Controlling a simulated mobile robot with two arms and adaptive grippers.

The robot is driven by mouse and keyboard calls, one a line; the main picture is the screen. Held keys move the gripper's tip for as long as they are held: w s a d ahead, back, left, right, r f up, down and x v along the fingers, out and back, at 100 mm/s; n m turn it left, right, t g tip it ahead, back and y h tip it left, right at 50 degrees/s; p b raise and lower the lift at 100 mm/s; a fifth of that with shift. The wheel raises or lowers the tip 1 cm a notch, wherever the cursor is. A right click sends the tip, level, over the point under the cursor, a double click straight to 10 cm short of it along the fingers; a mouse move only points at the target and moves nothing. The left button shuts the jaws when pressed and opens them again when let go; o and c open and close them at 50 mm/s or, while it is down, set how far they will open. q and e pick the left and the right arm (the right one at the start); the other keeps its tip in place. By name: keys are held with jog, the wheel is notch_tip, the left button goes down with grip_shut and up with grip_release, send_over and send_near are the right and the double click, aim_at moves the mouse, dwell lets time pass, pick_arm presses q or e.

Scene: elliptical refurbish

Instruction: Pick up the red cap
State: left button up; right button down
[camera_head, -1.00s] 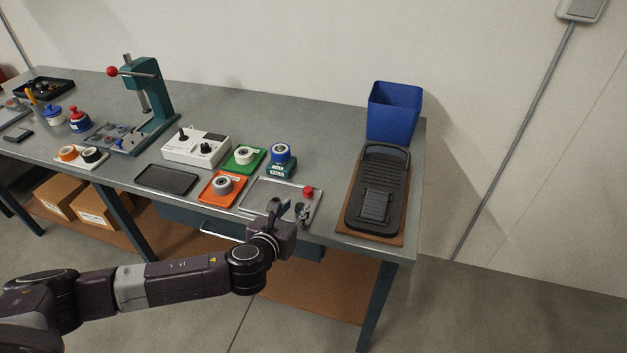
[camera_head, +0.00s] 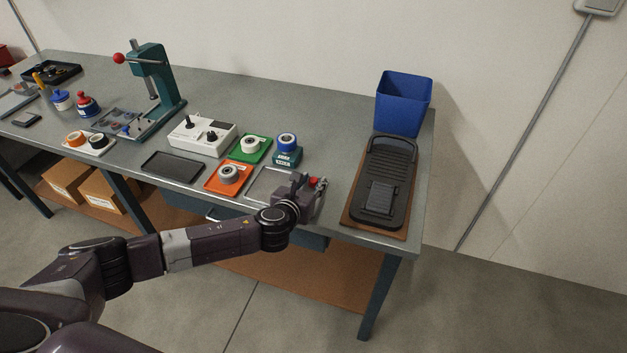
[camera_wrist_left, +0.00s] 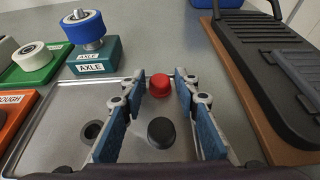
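The red cap (camera_wrist_left: 160,86) stands on the metal tray (camera_wrist_left: 62,118) near its far right part. In the left wrist view it lies between the fingertips of my left gripper (camera_wrist_left: 159,84), which is open, with a finger on each side. I cannot tell whether the fingers touch it. In the head view the red cap (camera_head: 313,181) shows beside my left gripper (camera_head: 310,187), partly hidden by it. A dark round piece (camera_wrist_left: 161,132) sits nearer, also between the fingers. My right gripper is not seen.
A block labelled AXLE (camera_wrist_left: 95,60) with a blue-and-white wheel (camera_wrist_left: 84,27) stands behind the tray. Green (camera_head: 252,148) and orange (camera_head: 228,177) plates lie to the left. A black sander-like device on a brown board (camera_head: 380,187) is close on the right, before a blue bin (camera_head: 403,103).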

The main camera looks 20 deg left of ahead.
pick_arm(q)
jog(key=c, duration=0.5)
jog(key=shift+o, duration=0.2)
jog(key=shift+r, duration=0.1)
